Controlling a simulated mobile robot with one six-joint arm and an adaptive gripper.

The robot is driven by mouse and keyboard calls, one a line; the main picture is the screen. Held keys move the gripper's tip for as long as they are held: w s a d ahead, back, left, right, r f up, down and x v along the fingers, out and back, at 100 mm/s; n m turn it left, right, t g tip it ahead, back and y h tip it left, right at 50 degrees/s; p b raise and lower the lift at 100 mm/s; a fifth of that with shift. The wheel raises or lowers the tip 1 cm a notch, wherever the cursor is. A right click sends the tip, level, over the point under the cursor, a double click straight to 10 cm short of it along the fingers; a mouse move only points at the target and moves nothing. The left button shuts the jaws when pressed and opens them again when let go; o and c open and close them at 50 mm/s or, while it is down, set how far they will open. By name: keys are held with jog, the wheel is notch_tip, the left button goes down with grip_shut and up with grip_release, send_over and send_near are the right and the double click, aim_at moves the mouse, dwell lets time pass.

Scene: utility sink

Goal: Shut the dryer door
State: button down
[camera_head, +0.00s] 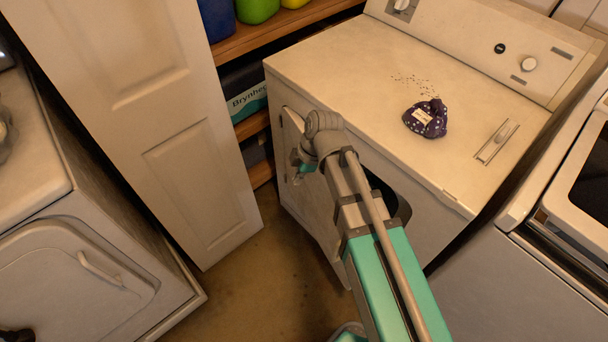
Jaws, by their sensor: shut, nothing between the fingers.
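The white dryer (400,95) stands in the middle to the right. Its door (316,215) is swung open at the front, on the left side of the dark opening (388,194). My arm reaches up from the bottom and crosses in front of the opening, hiding much of it and part of the door. My gripper (297,176) is at the far end of the arm, small and partly hidden by the wrist, close to the upper part of the open door. It is shut and empty. I cannot tell if it touches the door.
A purple pouch (426,118) lies on the dryer top. A white panelled door (150,110) stands to the left, beside a wooden shelf (262,38). Other machines stand at the left (70,255) and right (520,290). Brown floor (245,280) is clear between.

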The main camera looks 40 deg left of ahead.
jog(key=p+v, duration=0.8)
jog(key=v, duration=0.1)
jog(key=shift+w+a, duration=0.3)
dwell(0.5)
